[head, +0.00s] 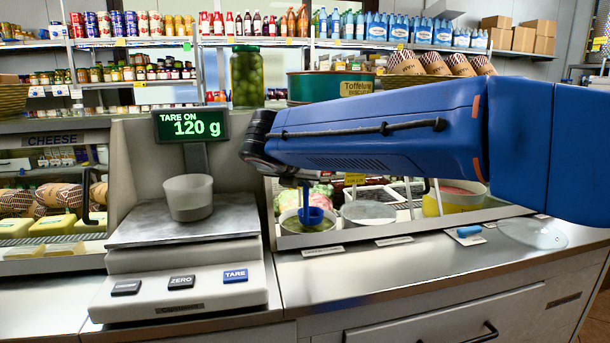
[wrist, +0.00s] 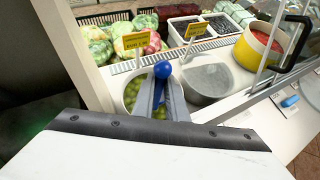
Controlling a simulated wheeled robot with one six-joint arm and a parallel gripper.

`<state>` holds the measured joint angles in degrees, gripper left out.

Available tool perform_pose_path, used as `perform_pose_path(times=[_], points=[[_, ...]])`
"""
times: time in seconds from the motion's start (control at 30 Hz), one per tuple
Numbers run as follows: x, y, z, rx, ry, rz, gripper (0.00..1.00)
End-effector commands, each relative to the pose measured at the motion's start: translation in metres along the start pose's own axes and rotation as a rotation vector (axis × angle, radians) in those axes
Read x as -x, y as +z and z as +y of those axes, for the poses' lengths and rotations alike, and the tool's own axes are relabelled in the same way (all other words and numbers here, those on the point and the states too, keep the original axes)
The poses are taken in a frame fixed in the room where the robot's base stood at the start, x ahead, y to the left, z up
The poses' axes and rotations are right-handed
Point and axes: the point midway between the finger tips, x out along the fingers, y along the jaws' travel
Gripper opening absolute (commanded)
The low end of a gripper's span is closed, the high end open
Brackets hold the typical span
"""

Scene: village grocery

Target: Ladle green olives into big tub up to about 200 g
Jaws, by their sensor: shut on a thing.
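A translucent tub (head: 188,203) stands upright on the plate of the scale (head: 180,228); its contents cannot be seen through the wall. The scale's display (head: 191,124) reads TARE ON 120 g. Green olives (wrist: 131,93) lie in a round container (head: 309,239) in the counter, right of the scale. My gripper (wrist: 163,92) is shut on the handle of a blue ladle (wrist: 162,70), which stands about upright. In the head view the ladle's blue bowl (head: 311,215) is over the olive container, low near its rim; what it holds cannot be made out.
A large jar of olives (head: 247,78) and a green tin (head: 325,88) stand behind. A clear lid (head: 532,233) lies on the right counter.

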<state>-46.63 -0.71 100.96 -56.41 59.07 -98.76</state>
Motion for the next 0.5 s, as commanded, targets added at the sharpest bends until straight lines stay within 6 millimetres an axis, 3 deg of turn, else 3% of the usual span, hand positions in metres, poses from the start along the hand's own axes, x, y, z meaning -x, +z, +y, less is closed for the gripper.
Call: perform_pose_path(times=[0.5], points=[[-0.026, -0.038, 0.000, 0.003, -0.002, 0.001, 0.00]])
